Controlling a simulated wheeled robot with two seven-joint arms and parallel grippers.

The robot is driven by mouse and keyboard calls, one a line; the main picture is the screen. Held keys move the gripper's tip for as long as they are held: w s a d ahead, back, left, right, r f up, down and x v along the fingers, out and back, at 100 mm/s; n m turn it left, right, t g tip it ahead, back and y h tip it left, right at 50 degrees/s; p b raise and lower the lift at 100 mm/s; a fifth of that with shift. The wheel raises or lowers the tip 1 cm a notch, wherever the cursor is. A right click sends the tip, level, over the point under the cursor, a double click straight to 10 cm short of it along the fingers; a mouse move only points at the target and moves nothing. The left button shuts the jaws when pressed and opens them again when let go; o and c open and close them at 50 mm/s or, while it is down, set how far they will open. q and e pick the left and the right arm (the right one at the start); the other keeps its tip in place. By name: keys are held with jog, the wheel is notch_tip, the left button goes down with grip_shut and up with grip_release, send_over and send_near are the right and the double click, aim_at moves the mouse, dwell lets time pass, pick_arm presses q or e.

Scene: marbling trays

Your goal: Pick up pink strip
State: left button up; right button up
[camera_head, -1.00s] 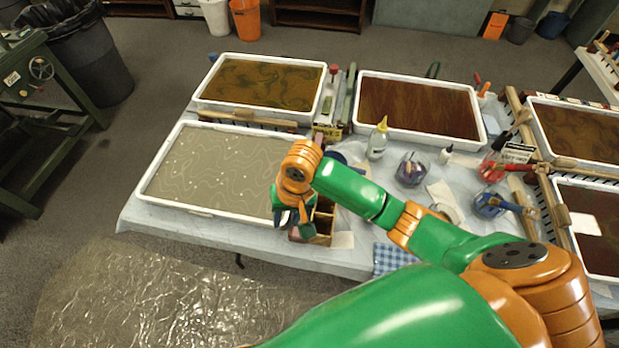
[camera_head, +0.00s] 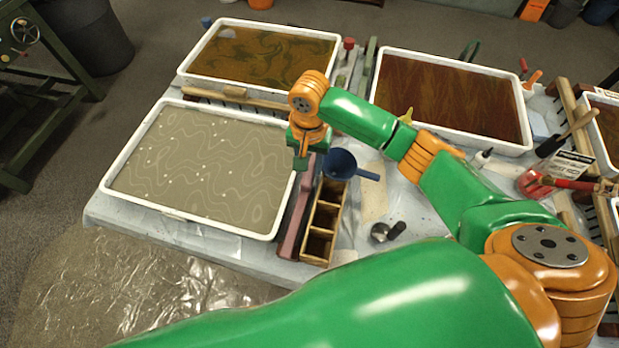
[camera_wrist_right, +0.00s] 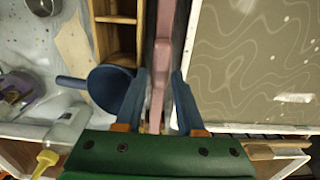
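The pink strip (camera_head: 294,222) is a long narrow bar lying between the grey-brown tray and the wooden compartment box. My right gripper (camera_head: 302,162) points down over the strip's far part. In the right wrist view the strip (camera_wrist_right: 163,45) runs between the two blue fingers of the right gripper (camera_wrist_right: 161,76). The fingers are apart, one on each side of it, with a gap visible on the right side. I cannot tell how far the fingertips are above the table. My left gripper is not in view.
The grey-brown tray (camera_head: 113,180) stands left of the strip. The wooden box (camera_head: 322,217) and a dark blue funnel (camera_head: 341,163) are close on its right; the funnel (camera_wrist_right: 108,88) is beside one finger in the wrist view. More trays stand behind.

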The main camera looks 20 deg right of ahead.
aim_at(308, 173)
notch_tip(308, 173, down, 5)
jog(key=shift+s+a+f, duration=0.15)
grip_shut()
